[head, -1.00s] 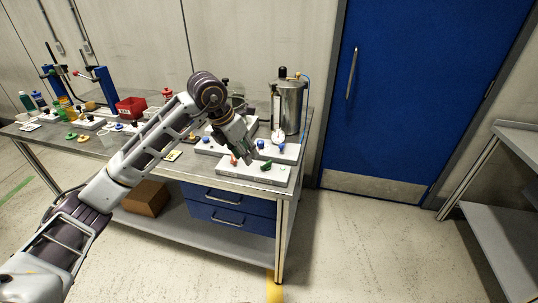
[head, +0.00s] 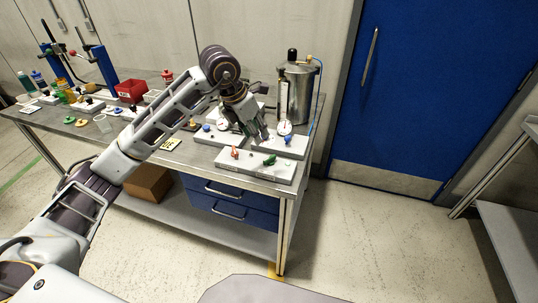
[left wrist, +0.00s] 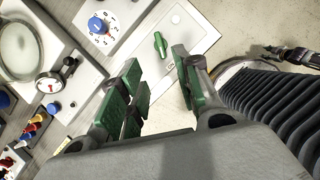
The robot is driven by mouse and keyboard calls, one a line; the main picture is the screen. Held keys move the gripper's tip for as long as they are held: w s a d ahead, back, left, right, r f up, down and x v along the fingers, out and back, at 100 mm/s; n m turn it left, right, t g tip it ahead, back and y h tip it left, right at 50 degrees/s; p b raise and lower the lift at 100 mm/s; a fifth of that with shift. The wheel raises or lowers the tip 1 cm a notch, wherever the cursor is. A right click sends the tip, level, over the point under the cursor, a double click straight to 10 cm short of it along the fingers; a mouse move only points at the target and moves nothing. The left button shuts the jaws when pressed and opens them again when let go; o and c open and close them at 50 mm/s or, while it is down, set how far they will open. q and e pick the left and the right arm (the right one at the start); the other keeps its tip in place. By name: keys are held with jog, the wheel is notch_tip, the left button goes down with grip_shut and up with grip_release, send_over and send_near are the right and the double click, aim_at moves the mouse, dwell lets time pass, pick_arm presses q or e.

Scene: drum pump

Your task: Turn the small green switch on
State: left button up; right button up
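The small green switch (head: 269,160) sits on a white plate (head: 250,168) at the front right of the bench, right of a small red switch (head: 235,152). In the left wrist view the green switch (left wrist: 160,44) is an elongated handle on its white plate, beyond my fingertips. My left gripper (head: 262,136) points down just behind the green switch in the head view. Its green-padded fingers stand apart in the left wrist view (left wrist: 160,78), with nothing between them, and the switch shows past the gap. I see no contact with it.
A blue knob (head: 288,140) and a numbered blue dial (left wrist: 97,25) sit close by. A round gauge (head: 284,127) and a steel tank (head: 296,92) stand behind. A red bin (head: 131,90) is further left. Open floor lies right of the bench.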

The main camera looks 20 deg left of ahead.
aim_at(270, 157)
pick_arm(q)
jog(key=shift+f, duration=0.1)
jog(key=shift+x, duration=6.9)
grip_shut()
